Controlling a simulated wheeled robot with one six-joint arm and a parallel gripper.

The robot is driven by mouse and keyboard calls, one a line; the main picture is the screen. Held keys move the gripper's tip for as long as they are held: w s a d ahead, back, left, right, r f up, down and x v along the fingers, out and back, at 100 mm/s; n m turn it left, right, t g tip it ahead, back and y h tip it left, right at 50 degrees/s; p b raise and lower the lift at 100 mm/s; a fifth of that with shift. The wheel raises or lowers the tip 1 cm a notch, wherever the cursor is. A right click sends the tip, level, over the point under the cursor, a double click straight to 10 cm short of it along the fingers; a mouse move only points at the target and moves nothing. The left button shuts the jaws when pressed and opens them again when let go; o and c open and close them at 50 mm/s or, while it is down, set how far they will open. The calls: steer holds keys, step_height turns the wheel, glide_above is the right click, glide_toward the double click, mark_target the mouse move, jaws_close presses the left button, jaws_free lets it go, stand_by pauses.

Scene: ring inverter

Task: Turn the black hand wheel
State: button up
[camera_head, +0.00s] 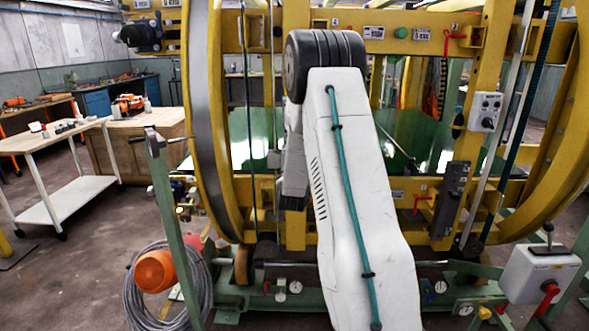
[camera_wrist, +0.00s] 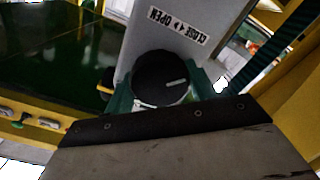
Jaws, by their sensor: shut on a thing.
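The black hand wheel (camera_wrist: 158,72) is round and dark with a short light mark on its face. It sits in front of a grey panel with a white label (camera_wrist: 180,24) reading OPEN and CLOSE. My gripper (camera_wrist: 162,92) has its green fingers on either side of the wheel and is shut on it. The light mark points to the right and slightly up in the wrist view. In the head view my white arm hides my gripper and the wheel.
A large yellow ring frame (camera_head: 205,110) surrounds the work area. A grey box with a lever (camera_head: 540,270) stands at right. A green crank post (camera_head: 165,205), a coiled hose (camera_head: 150,300) and a white cart (camera_head: 70,200) are at left.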

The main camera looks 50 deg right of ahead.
steer(key=m, duration=0.5)
steer(key=shift+s+m, duration=0.1)
steer(key=shift+m, duration=0.2)
steer(key=m, duration=0.5)
steer(key=shift+f, duration=0.1)
steer(key=m, duration=0.5)
steer(key=shift+m, duration=0.4)
steer(key=m, duration=0.4)
steer(key=shift+s+f+m, duration=0.1)
steer(key=shift+m, duration=0.2)
steer(key=m, duration=1)
steer(key=shift+f+m, duration=0.15)
steer(key=shift+m, duration=0.25)
steer(key=m, duration=0.9)
steer(key=shift+m, duration=0.3)
